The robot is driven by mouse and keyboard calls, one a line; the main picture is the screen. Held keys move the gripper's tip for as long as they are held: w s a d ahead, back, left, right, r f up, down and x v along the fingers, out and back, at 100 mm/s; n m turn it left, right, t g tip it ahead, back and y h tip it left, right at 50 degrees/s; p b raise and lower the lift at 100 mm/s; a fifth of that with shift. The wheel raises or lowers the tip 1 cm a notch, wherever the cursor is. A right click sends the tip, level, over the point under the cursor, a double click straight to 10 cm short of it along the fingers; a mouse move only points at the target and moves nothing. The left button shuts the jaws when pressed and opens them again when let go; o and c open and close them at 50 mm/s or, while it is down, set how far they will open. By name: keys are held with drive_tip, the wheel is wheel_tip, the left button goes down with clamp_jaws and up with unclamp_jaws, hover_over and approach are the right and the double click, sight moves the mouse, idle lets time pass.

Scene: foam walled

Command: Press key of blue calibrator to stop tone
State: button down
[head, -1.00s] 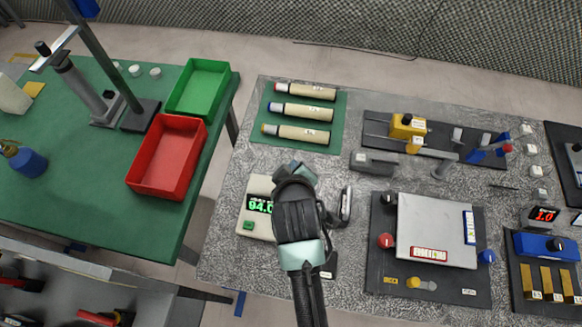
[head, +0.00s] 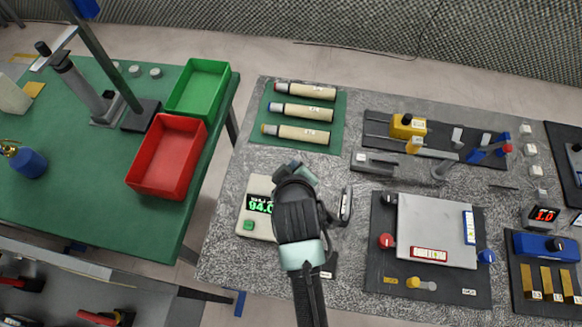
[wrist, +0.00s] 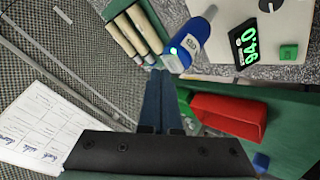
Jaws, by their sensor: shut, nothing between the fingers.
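The blue calibrator (wrist: 195,40) shows in the wrist view as a blue rounded body with a pale band and a small glowing green spot (wrist: 174,52) near its lower end. My gripper (wrist: 161,73) is shut and empty, its two dark fingers side by side. The fingertips are close to the calibrator's lower left end; I cannot tell if they touch it. In the head view my dark wrist hangs over the bench and hides most of this spot. A pale meter (head: 257,225) beside it shows 94.0 and has a green key; its display also appears in the wrist view (wrist: 246,45).
Three tan cylinders (head: 302,111) lie on a green mat behind my gripper. A grey plate fixture (head: 436,232) stands to the right. Red (head: 168,156) and green (head: 200,85) bins sit on the green table at left, across a gap. Speckled bench shows bare around the wrist.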

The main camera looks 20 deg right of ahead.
drive_tip(key=shift+f, duration=0.1)
idle(0.3)
drive_tip(key=shift+f, duration=0.4)
drive_tip(key=shift+r, duration=0.15)
drive_tip(key=shift+r+p, duration=0.3)
drive_tip(key=shift+p, duration=0.15)
wheel_tip(320, 180, up, 6)
drive_tip(key=p, duration=0.6)
